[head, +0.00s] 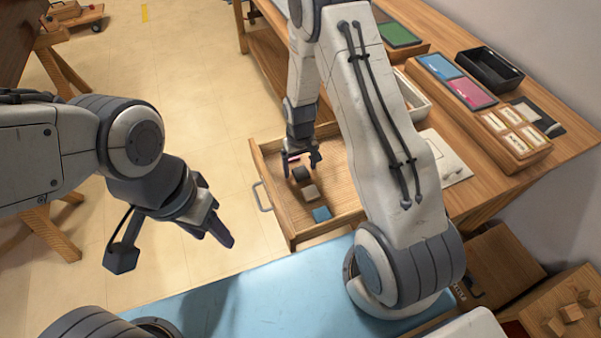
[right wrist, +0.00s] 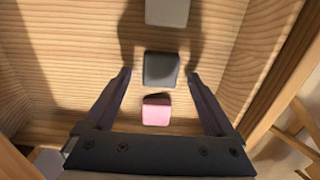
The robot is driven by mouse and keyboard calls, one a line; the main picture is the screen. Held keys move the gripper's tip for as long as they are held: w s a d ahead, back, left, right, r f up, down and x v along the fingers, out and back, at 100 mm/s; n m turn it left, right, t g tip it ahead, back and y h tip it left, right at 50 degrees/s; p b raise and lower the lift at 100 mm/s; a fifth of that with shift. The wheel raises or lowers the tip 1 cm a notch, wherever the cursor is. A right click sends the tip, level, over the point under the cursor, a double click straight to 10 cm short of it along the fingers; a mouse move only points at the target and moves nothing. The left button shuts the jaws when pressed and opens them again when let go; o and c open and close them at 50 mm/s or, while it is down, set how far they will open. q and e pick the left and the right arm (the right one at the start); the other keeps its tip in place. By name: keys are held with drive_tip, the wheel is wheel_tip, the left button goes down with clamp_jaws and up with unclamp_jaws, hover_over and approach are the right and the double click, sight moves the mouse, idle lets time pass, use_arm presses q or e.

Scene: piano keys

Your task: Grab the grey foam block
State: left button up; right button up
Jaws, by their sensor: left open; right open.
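A dark grey block (head: 301,174) lies in the open wooden drawer, below my right gripper (head: 302,164). In the right wrist view, the dark grey block (right wrist: 160,70) shows between the two open fingertips, with space on both sides. A lighter grey-beige block (head: 310,192) lies beside it, also in the right wrist view (right wrist: 167,12) at the top edge. A pink block (right wrist: 156,112) is on the other side, partly hidden in the head view. My right gripper is open and empty. My left gripper (head: 220,235) is open and empty over the floor, away from the drawer.
A blue block (head: 321,213) lies near the drawer's front corner. The drawer (head: 272,190) has wooden walls around the blocks. The wooden desk (head: 497,188) carries trays and boxes at the right. A light blue surface (head: 250,300) lies in front.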

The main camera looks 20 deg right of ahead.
drive_tip(key=shift+f, duration=0.35)
drive_tip(key=c, duration=1.4)
drive_tip(key=shift+r, duration=0.15)
